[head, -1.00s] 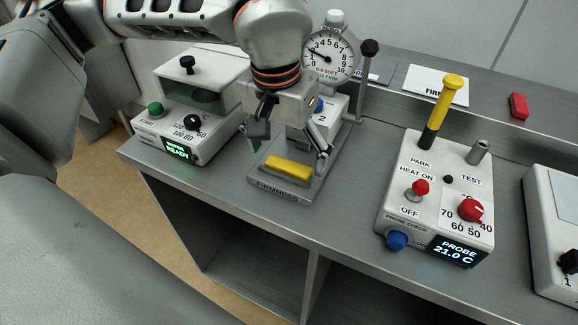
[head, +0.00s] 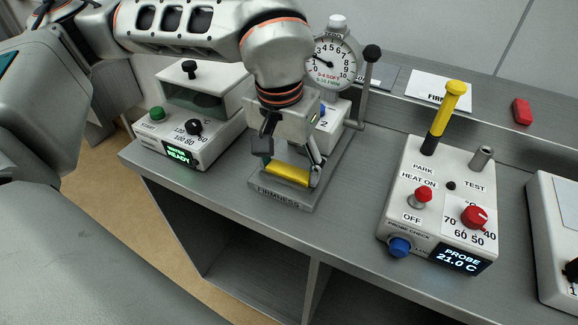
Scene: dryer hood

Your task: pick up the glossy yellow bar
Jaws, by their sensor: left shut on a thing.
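The glossy yellow bar (head: 288,174) lies lengthwise across the grey base plate of the firmness gauge (head: 270,192), just behind the FIRMNESS label. The gripper hides part of the gauge stand. My right gripper is not in view.
A white READY box (head: 195,120) with a clear lid stands to the left. The dial (head: 333,62) and its lever (head: 369,85) rise close behind my gripper. A probe box (head: 440,200) with a yellow-handled probe (head: 446,112) stands to the right. A red block (head: 522,111) lies on the back ledge.

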